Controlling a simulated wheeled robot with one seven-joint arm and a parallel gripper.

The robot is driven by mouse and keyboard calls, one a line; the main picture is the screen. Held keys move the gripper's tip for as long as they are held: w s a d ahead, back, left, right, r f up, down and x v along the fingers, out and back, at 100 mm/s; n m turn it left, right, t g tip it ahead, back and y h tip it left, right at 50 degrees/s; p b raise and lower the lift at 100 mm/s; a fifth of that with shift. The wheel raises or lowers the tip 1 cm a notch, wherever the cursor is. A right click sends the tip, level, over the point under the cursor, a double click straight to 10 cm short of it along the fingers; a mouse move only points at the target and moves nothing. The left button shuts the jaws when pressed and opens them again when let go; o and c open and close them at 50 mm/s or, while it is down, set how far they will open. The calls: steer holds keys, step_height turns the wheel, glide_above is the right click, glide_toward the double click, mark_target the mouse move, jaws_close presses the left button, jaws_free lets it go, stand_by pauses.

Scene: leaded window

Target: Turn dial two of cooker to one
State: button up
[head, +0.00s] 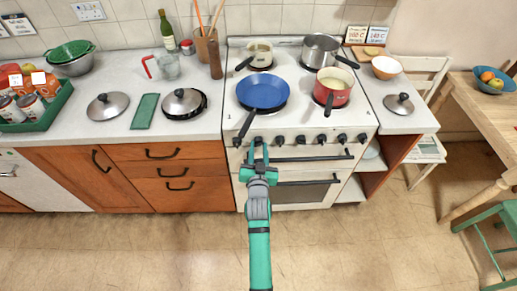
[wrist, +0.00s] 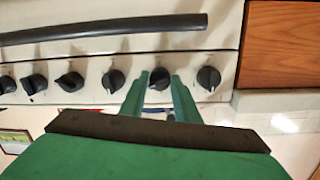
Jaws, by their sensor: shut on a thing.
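The white cooker (head: 296,113) stands in the middle of the head view, with a row of black dials along its front. Dial two (wrist: 159,82), second from the left in the head view, lies between my fingers in the wrist view. My gripper (head: 258,150) is shut on it, one finger at each side. The wrist picture looks upside down, with dial one (wrist: 208,78) to the right of my gripper and dial three (wrist: 113,80) to its left. The mark that dial two points at is too small to read.
A blue pan (head: 262,90) sits above dial two, its dark handle reaching over the front edge near my gripper. A red pot (head: 333,93) also has its handle towards the front. The oven handle (wrist: 105,27) runs close below the dials. Floor before the cooker is clear.

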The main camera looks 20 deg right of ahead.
steer(key=shift+a+n, duration=0.1)
steer(key=shift+n, duration=0.5)
steer(key=o, duration=1)
steer(key=shift+o, duration=0.2)
steer(key=shift+s, duration=0.1)
steer(key=v, duration=1)
steer(key=shift+s, duration=0.3)
steer(key=shift+a, duration=0.15)
